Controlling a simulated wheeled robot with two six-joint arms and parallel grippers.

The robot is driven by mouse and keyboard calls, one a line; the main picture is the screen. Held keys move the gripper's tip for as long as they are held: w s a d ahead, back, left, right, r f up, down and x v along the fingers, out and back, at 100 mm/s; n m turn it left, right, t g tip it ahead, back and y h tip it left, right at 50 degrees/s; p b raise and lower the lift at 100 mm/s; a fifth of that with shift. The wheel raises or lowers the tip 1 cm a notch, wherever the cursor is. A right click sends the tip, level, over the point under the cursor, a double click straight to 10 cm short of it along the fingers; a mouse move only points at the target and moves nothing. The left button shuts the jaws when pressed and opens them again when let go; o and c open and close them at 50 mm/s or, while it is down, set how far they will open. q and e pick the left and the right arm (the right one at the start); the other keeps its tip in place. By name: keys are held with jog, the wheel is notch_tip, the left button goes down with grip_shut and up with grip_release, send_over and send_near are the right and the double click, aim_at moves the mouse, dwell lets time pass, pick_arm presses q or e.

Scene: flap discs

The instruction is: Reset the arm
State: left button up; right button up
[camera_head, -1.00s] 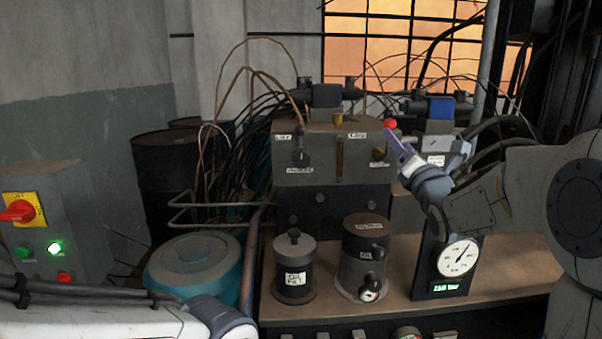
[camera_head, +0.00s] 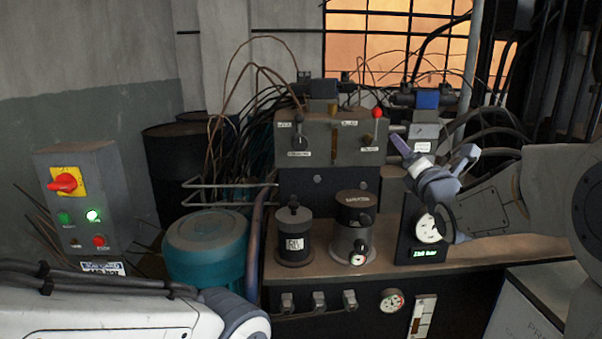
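My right arm comes in from the right. Its gripper (camera_head: 432,152) has its two fingers spread apart with nothing between them. It is in front of the gauge unit (camera_head: 424,228) and hides part of its dial. The fingers point up, to the right of the grey hydraulic block (camera_head: 330,135) with the red knob (camera_head: 377,113), and look apart from it. My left arm lies along the bottom left. Its gripper is out of the frame.
A control box (camera_head: 82,205) with a red switch and a lit green button stands at left. A teal drum (camera_head: 206,247) is beside the bench (camera_head: 320,263). Two dark canisters (camera_head: 293,238) (camera_head: 353,225) stand on the bench. A white box (camera_head: 525,305) is at lower right.

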jog(key=s+a+f+m+g+y, duration=0.1)
jog(key=s+a+f+m+g, duration=0.3)
jog(key=a+f, duration=0.4)
jog(key=s+a+f+m+g, duration=0.6)
jog(key=s+f, duration=0.2)
jog(key=s, duration=0.3)
jog(key=s+a+f+m+g, duration=0.55)
jog(key=s+f, duration=0.25)
jog(key=s, duration=0.3)
jog(key=s+d+f+m+g+h, duration=0.1)
jog(key=s+m+g, duration=0.15)
jog(key=s, duration=0.45)
jog(key=s+f+m+g, duration=0.2)
jog(key=s+m, duration=0.1)
jog(key=s, duration=0.5)
notch_tip(320, 180, up, 20)
jog(key=p, duration=2)
jog(key=shift+w+r+p, duration=0.2)
jog(key=shift+w+p, duration=0.15)
jog(key=shift+w, duration=0.1)
jog(key=shift+a, duration=0.1)
